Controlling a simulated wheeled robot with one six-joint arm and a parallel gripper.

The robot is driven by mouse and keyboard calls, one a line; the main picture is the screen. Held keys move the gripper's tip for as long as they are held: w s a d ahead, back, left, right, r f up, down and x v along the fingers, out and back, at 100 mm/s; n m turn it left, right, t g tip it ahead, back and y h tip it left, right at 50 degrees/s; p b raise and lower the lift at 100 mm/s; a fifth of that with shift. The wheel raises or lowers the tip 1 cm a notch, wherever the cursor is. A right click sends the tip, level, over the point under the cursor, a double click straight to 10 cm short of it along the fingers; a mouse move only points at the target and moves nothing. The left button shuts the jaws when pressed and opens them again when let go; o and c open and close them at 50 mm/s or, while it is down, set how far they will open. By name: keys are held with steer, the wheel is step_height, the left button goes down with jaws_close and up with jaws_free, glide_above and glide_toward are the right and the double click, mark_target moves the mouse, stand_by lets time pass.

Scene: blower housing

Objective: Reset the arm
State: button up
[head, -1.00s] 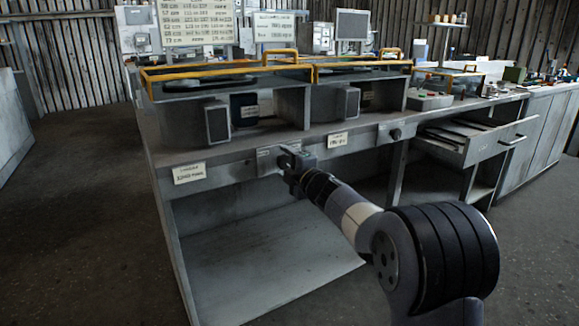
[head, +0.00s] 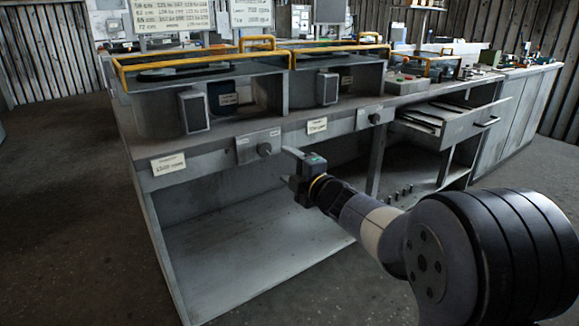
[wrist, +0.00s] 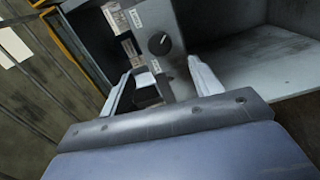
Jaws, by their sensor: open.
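My gripper (head: 294,166) is in front of the bench's front panel, just right of a round knob (head: 264,149) and apart from it. In the wrist view my gripper (wrist: 163,80) has its two pale fingers spread with nothing held between them. Beyond the fingers, the wrist view shows a dark knob (wrist: 159,43) on a grey panel with labels. My arm reaches in from the lower right of the head view, with the wrist a little above the open lower bay.
The grey bench (head: 205,168) carries housings with yellow rails (head: 210,61). A second knob (head: 375,118) sits farther right. A drawer (head: 450,122) stands pulled out at the right. The floor (head: 60,190) at the left is clear.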

mark_target(265, 150)
steer(key=b+x, duration=0.1)
steer(key=x, duration=1)
steer(key=shift+s, duration=0.1)
stand_by(0.4)
